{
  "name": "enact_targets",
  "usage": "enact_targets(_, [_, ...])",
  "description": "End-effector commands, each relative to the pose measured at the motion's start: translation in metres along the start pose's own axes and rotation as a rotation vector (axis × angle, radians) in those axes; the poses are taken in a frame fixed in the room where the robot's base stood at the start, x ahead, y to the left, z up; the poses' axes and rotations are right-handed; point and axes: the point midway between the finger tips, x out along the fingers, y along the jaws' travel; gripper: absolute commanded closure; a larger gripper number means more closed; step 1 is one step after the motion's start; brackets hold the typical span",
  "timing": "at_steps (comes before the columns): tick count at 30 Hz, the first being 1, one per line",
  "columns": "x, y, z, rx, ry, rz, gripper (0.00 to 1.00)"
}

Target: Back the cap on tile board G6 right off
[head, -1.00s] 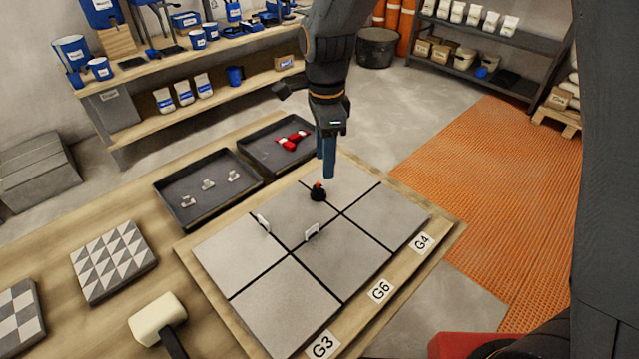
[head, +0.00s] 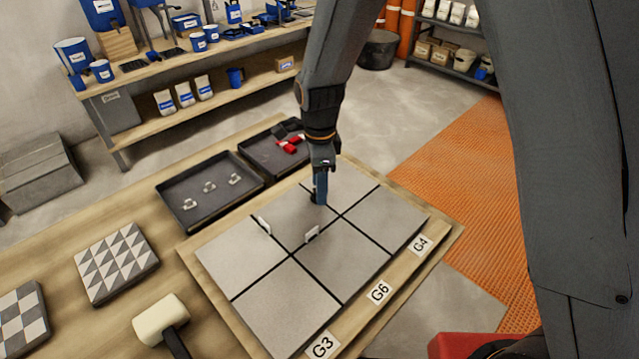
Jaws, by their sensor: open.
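The tile board (head: 283,291) lies on the wooden bench with grey tiles split by dark joints. Its front edge carries the labels G3, G6 (head: 379,291) and G4. The dark cap (head: 313,198) sits on a joint toward the back of the board, mostly hidden by my fingers. My gripper (head: 319,196) points straight down over the cap, its blue fingers open and at the cap's height. Whether the fingers touch the cap cannot be told. Two white clips (head: 264,226) (head: 312,234) stand upright in the joints nearby.
A dark tray (head: 168,188) with several white clips and another tray (head: 247,152) with red pieces stand behind the board. A white-headed mallet (head: 160,318) and patterned tiles (head: 115,263) lie to the left. Shelves stand at the back.

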Motion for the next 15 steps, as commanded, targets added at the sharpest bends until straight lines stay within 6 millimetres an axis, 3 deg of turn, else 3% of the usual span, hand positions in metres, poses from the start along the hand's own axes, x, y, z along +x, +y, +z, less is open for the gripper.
enact_targets(3, [-0.0001, 0.0, 0.0, 0.0, 0.0, 0.0, 0.6])
enact_targets(10, [-0.0002, 0.0001, 0.0001, 0.0, 0.0, 0.0, 0.98])
enact_targets(15, [-0.0003, 0.0002, 0.0, -0.007, 0.0, 0.001, 0.98])
